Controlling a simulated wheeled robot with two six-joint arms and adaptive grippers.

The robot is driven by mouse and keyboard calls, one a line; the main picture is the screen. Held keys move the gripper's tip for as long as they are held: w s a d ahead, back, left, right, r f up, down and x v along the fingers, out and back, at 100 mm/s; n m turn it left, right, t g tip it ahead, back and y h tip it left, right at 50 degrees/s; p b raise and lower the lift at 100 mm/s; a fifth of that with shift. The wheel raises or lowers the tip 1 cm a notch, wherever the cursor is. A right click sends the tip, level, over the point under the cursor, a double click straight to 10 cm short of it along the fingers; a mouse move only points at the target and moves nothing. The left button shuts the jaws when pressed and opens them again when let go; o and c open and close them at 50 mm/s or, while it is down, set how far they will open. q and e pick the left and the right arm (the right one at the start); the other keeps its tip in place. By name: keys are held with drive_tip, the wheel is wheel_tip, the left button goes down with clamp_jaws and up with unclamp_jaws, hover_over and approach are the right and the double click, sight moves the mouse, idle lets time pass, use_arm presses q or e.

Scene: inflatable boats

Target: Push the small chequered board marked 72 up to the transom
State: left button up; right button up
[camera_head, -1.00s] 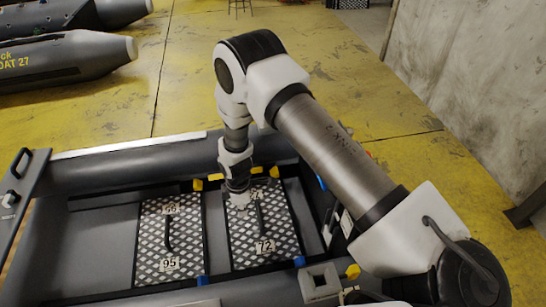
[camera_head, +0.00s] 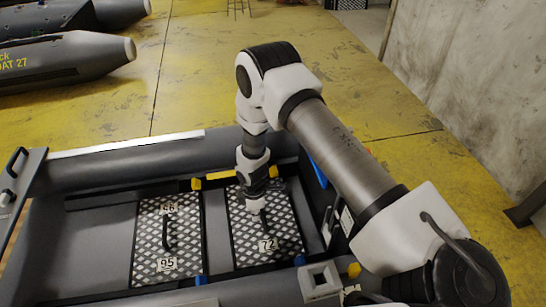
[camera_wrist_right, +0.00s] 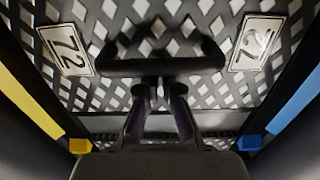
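The small chequered board marked 72 (camera_head: 283,225) lies flat in the boat. A dark handle runs across its middle. The dark transom (camera_head: 318,207) stands to its right, partly behind my right arm, with a narrow gap apparent between them. My right gripper (camera_head: 256,205) is down at the handle, on its left side. In the right wrist view the fingers (camera_wrist_right: 161,92) are drawn nearly together beside the black handle (camera_wrist_right: 160,66), not around it; contact is hard to tell. Both 72 labels show there, including the left one (camera_wrist_right: 67,50). My left gripper is out of view.
Yellow and blue blocks, such as the blue one (camera_head: 299,260), sit along the boat's sides. The grey boat tube (camera_head: 120,170) runs along the far side.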

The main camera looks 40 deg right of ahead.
sight(266, 213)
drive_tip(key=shift+s+d+r+p, duration=0.1)
drive_tip(key=shift+s+d+p, duration=0.25)
drive_tip(key=shift+d+p, duration=0.35)
drive_tip(key=shift+s+d+p, duration=0.35)
drive_tip(key=shift+d+p, duration=0.3)
drive_tip(key=shift+s+d+r+p, duration=0.1)
drive_tip(key=shift+s+d+p, duration=0.25)
drive_tip(key=shift+d+p, duration=0.35)
drive_tip(key=shift+w+a+f+b, duration=0.1)
drive_tip(key=shift+f+b, duration=0.25)
drive_tip(key=shift+b, duration=0.15)
drive_tip(key=shift+w+a+f+b, duration=0.15)
drive_tip(key=shift+w+a+b, duration=0.25)
drive_tip(key=shift+b, duration=0.5)
drive_tip(key=shift+a+b, duration=0.3)
drive_tip(key=shift+a, duration=0.05)
drive_tip(key=shift+a+r, duration=0.1)
drive_tip(key=shift+r, duration=0.1)
wheel_tip(266, 213, up, 9)
drive_tip(key=p, duration=0.7)
drive_tip(key=shift+r+p, duration=0.2)
drive_tip(key=shift+p, duration=0.15)
drive_tip(key=shift+f, duration=0.1)
